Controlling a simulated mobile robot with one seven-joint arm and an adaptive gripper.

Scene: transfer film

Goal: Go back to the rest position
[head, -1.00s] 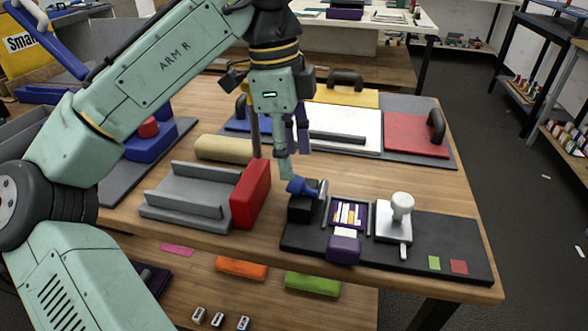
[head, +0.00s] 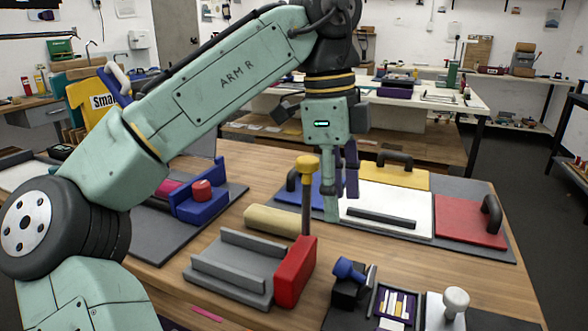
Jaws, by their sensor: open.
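My gripper (head: 342,205) hangs from my arm above the middle of the wooden table (head: 225,225) in the head view. Its fingers point down, apart and with nothing between them. They are in front of the white board (head: 395,208) and hide part of it. A yellow-topped tool (head: 306,190) stands upright just left of the fingers, behind the red block (head: 296,272). I cannot tell how it is supported.
A grey channel fixture (head: 230,268) and a beige roll (head: 275,221) lie left of the red block. A blue-handled tool (head: 349,270), a tray of small strips (head: 397,304) and a white knob (head: 456,299) are at front right. A red board (head: 468,221) lies at right.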

